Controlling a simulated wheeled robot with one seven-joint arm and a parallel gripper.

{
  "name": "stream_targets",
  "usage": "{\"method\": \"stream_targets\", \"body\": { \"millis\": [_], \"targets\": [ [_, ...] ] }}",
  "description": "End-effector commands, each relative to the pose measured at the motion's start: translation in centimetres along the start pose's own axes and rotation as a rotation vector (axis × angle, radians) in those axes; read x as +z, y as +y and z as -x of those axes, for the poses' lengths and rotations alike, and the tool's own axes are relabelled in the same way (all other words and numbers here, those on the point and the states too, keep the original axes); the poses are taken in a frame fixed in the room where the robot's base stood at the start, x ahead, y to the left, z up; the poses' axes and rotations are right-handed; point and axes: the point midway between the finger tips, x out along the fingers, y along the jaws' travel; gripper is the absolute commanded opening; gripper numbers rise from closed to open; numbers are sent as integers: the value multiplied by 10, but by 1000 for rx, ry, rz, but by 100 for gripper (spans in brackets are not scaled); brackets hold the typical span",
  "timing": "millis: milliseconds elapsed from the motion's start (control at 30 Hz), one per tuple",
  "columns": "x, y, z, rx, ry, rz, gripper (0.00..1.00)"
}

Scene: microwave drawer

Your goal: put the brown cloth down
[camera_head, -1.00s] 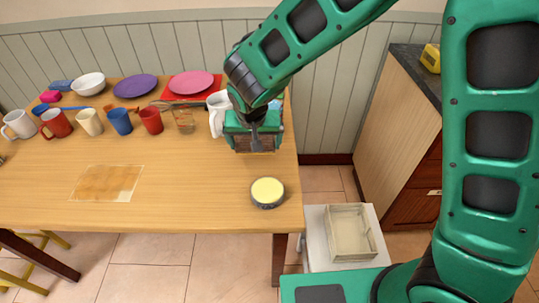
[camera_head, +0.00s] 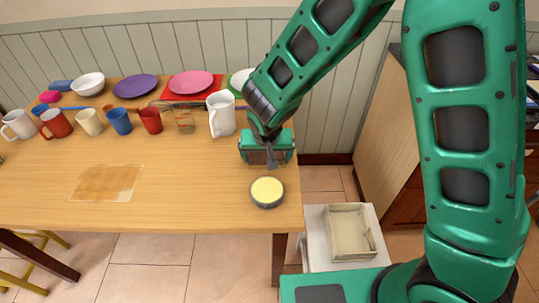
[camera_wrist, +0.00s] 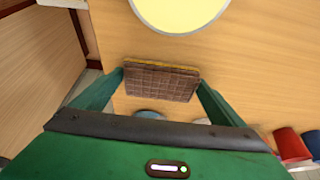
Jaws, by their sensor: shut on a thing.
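The brown cloth (camera_wrist: 161,83) looks like a thick, flat piece with a grid pattern and a yellowish edge. In the wrist view it sits between the two fingers of my gripper (camera_wrist: 160,78), which is shut on it. In the head view my gripper (camera_head: 268,162) is over the right end of the wooden table (camera_head: 190,205), and the cloth is hardly visible there. I cannot tell whether the cloth touches the tabletop.
A round tin with a yellow top (camera_head: 267,191) stands just in front of my gripper. A white pitcher (camera_head: 221,115) is behind left, beside a row of several mugs and plates. A brown patch (camera_head: 106,183) lies at left. A beige box (camera_head: 351,232) is beyond the table's right edge.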

Motion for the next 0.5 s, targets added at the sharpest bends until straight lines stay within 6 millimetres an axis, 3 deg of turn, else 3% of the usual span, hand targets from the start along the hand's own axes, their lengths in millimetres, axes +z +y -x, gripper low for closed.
{"method": "stream_targets", "body": {
  "millis": [33, 67, 100, 367, 500],
  "targets": [
    [1, 0, -1, 0, 0, 0, 75],
    [0, 0, -1, 0, 0, 0, 98],
    [0, 0, -1, 0, 0, 0, 100],
    [0, 0, 0, 0, 0, -1, 100],
    [-1, 0, 11, -2, 2, -1, 100]
  ]
}}
